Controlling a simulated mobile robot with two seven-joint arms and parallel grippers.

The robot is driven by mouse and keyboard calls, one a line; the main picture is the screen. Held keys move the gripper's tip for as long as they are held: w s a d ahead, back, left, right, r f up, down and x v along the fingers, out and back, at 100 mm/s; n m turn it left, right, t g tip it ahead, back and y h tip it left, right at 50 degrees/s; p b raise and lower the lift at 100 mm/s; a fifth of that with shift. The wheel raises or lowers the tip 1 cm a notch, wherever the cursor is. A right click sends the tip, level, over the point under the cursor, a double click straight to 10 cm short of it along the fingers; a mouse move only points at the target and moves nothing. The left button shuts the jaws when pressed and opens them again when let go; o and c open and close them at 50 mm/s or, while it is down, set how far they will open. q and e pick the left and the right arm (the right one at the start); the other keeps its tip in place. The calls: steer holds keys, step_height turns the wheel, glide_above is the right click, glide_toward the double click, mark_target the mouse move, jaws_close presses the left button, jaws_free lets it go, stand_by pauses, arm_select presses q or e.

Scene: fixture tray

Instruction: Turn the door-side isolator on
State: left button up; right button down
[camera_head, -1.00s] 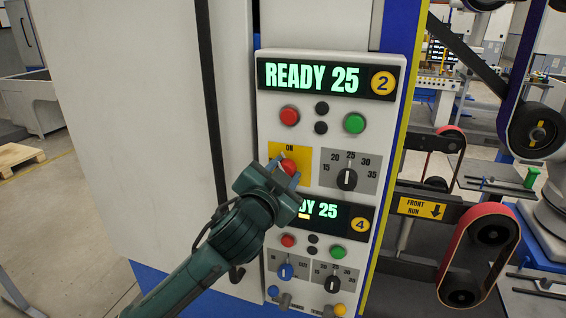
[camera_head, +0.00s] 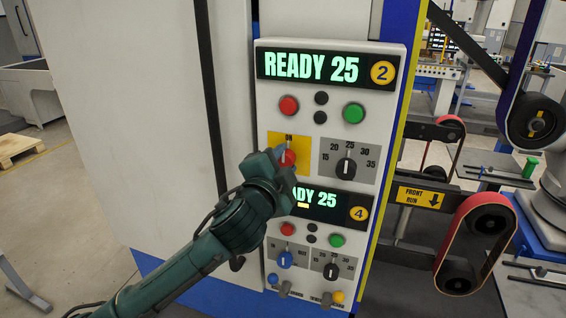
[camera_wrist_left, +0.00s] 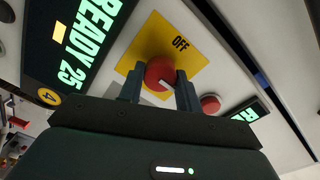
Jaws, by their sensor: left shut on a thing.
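The isolator is a red round knob (camera_head: 288,158) on a yellow plate (camera_head: 274,142), below the upper READY 25 display. The word ON stands at the plate's top, and the knob's pale mark points up toward it. My left gripper (camera_head: 280,165) reaches in from the lower left and covers part of the knob and plate. In the left wrist view, its two fingers (camera_wrist_left: 160,88) are shut on the red knob (camera_wrist_left: 160,70), one on each side. OFF shows on the yellow plate (camera_wrist_left: 150,37) there. My right gripper is not in view.
A grey selector dial (camera_head: 346,167) sits just right of the isolator. Red (camera_head: 289,105) and green (camera_head: 353,113) buttons are above. The number 4 panel (camera_head: 345,209) with similar controls lies close below. Belt machinery (camera_head: 475,240) stands to the right.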

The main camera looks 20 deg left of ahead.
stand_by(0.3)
arm_select(q)
steer(key=o, duration=1)
